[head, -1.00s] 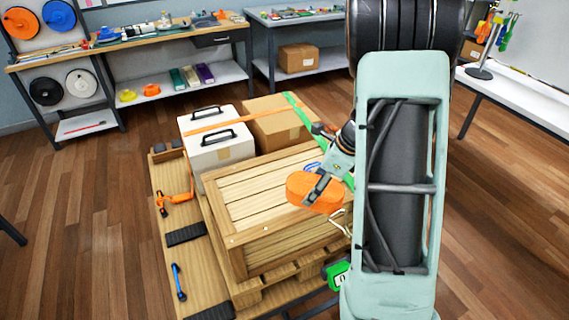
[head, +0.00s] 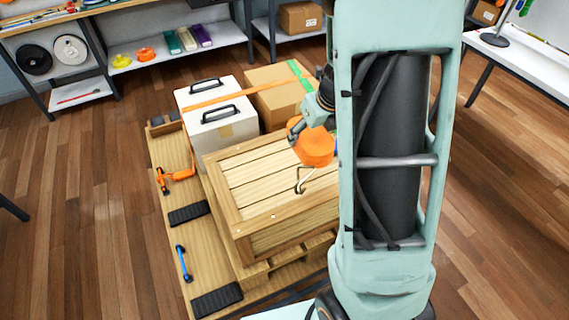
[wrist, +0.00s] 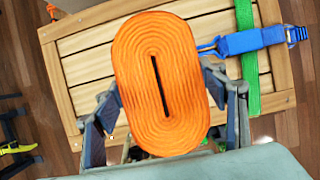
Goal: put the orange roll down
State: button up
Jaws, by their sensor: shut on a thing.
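The orange roll (head: 314,148) is a thick coil of strap over the right part of the wooden crate's slatted top (head: 258,184). A metal hook (head: 300,181) hangs below it in the head view. My gripper (head: 298,130) is shut on the roll. In the wrist view the roll (wrist: 157,84) sits between the two fingers (wrist: 165,105), its coiled face towards the camera, with the crate top (wrist: 85,68) behind it. I cannot tell how high it is above the crate. My arm hides the crate's right end in the head view.
A white case (head: 212,112) and a cardboard box (head: 275,97) stand behind the crate, with an orange strap across them. A blue buckle (wrist: 255,40) and green strap (wrist: 246,75) lie over the crate top. The crate's left and middle slats are clear.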

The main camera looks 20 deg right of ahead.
jog(key=a+f, duration=0.4)
jog(key=a, duration=0.1)
jog(key=a+f, duration=0.2)
jog(key=f, duration=0.1)
jog(key=shift+s+a, duration=0.3)
jog(key=shift+s, duration=0.05)
jog(key=shift+a+f+b, duration=0.15)
jog(key=shift+f+b, duration=1.1)
jog(key=shift+f, duration=0.45)
jog(key=shift+f, duration=0.15)
jog(key=o, duration=1.6)
jog(key=shift+o, duration=0.2)
